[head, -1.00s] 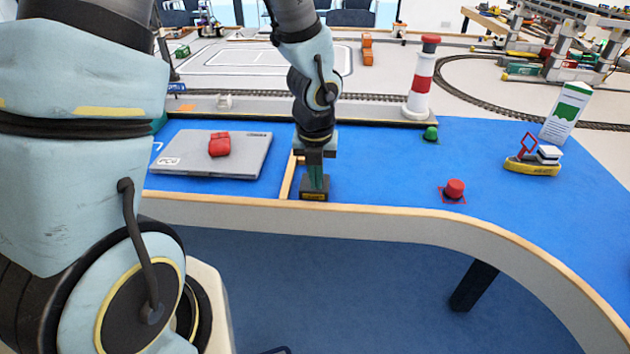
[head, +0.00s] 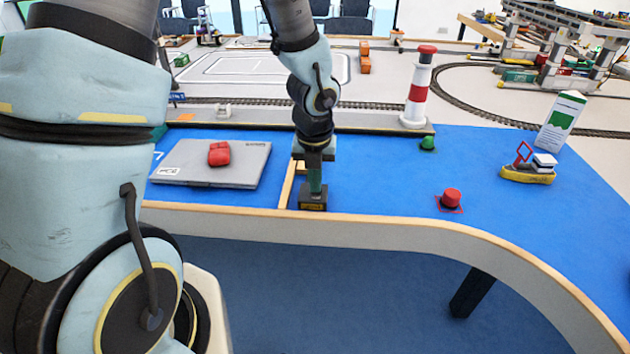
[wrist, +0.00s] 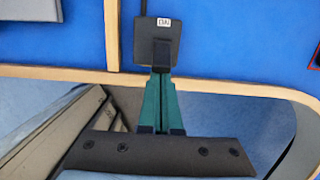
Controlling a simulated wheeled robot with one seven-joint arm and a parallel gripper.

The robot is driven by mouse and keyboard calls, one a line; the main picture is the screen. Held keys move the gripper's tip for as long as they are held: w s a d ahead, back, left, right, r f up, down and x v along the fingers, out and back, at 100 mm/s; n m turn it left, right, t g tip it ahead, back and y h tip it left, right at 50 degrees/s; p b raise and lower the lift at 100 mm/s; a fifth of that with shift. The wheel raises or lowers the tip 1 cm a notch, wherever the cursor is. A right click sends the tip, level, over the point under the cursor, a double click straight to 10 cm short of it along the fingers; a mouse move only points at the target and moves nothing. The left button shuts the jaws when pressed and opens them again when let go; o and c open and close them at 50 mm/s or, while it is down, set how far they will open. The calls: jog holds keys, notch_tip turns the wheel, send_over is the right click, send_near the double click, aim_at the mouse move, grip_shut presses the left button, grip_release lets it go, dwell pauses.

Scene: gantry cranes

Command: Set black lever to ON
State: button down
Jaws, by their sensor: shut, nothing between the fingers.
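The black lever's box (head: 313,203) is a small dark block with a small label, near the front edge of the blue table. In the wrist view the black box (wrist: 170,22) has a white label that reads upside down and is hard to make out. A dark lever piece (wrist: 161,52) stands at its near side. My gripper (head: 315,189) points down at the box, its green fingers shut and empty. In the wrist view my gripper's fingertips (wrist: 160,74) are at or very near the lever; I cannot tell whether they touch. The fingers partly hide the lever in the head view.
A grey laptop-like slab (head: 243,165) with a red object (head: 219,153) lies left. A red button (head: 452,197), a green button (head: 428,143), a yellow boat (head: 527,175) and a striped lighthouse (head: 418,90) stand right. The wooden table edge (head: 400,223) runs just in front.

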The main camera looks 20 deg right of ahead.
jog(key=shift+w+d+r+p, duration=0.1)
jog(key=shift+r+p, duration=0.1)
jog(key=shift+p, duration=0.1)
jog(key=p, duration=0.1)
jog(key=w+r+p, duration=0.1)
jog(key=p, duration=0.1)
jog(key=shift+w+d, duration=0.2)
jog(key=shift+d, duration=0.05)
jog(key=shift+w+d+r+p, duration=0.1)
jog(key=shift+w+d+p, duration=0.15)
jog(key=shift+w+p, duration=0.4)
jog(key=shift+f, duration=0.2)
jog(key=shift+r+p, duration=0.8)
jog(key=shift+p, duration=0.2)
jog(key=shift+s+d, duration=0.1)
jog(key=shift+s, duration=0.05)
